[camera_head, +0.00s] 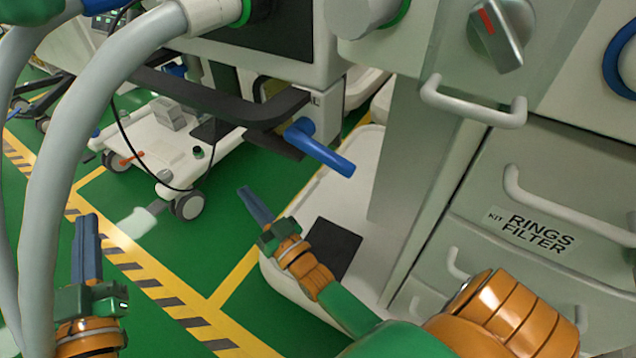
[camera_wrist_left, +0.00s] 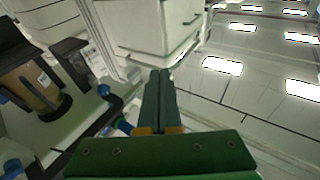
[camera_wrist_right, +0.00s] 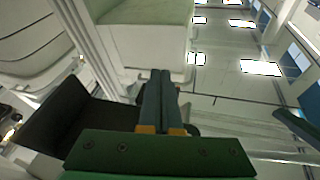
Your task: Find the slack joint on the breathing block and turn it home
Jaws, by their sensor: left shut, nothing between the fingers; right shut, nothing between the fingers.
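Part of the breathing equipment shows along the top of the head view. A grey hose (camera_head: 70,110) runs to a pale connector (camera_head: 205,14) with a green ring (camera_head: 243,12). A grey cylindrical part (camera_head: 362,14) also has a green edge. A grey knob with a red mark (camera_head: 502,36) faces me, and a blue ring (camera_head: 620,62) sits at the right edge. I cannot tell which joint is slack. My left gripper (camera_head: 87,222) is shut and empty, right of the hoses. My right gripper (camera_head: 247,194) is shut and empty, below the blue lever (camera_head: 322,150).
The drawer cart (camera_head: 480,195) with handles and a "RINGS FILTER" label fills the right. A dark bar (camera_head: 200,95) juts out above my grippers. A white wheeled base (camera_head: 165,165) stands behind. Green floor (camera_head: 235,225) with striped yellow lines is open between.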

